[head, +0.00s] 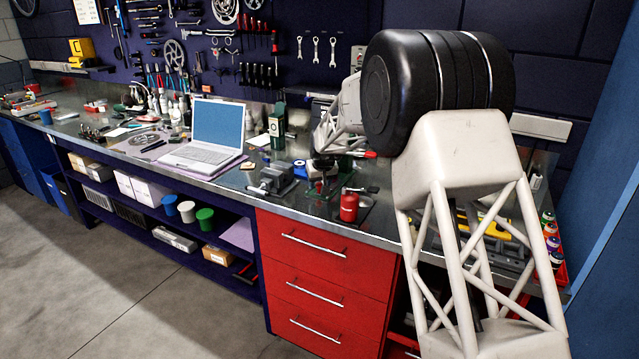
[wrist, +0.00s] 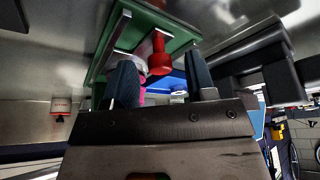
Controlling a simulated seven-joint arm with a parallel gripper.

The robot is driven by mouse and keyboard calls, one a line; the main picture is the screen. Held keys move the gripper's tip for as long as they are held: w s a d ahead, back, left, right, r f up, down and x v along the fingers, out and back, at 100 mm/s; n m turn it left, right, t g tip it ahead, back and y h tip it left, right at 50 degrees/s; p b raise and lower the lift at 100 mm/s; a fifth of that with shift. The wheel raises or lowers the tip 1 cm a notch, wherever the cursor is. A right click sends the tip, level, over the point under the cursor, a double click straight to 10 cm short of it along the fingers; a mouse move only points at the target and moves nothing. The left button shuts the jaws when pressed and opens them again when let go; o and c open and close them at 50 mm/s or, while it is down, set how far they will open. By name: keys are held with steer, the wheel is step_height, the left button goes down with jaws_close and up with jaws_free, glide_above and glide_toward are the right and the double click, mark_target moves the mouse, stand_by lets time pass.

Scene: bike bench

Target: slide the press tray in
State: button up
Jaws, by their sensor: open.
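A green frame (wrist: 105,50), which looks like the press, fills the upper middle of the wrist view. A red knobbed part (wrist: 160,58) hangs within it. My gripper (wrist: 161,80) has its two dark fingers apart, one on each side below the red part. I see nothing held between them; whether a finger touches the press is unclear. In the head view a small green and red device (head: 322,187), probably the same press, stands on the bench near the front edge, partly hidden by my arm. I cannot clearly make out the tray.
An open laptop (head: 212,125) is further left. Red drawers (head: 325,285) are below the bench edge. My arm hides much of the right bench.

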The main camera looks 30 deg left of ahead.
steer(key=shift+c, duration=0.2)
jaws_close()
steer(key=shift+w, duration=2.45)
steer(key=shift+o, duration=0.2)
jaws_free()
steer(key=v, duration=0.7)
steer(key=shift+r, duration=0.35)
steer(key=shift+s+d, duration=0.1)
steer(key=shift+d, duration=0.05)
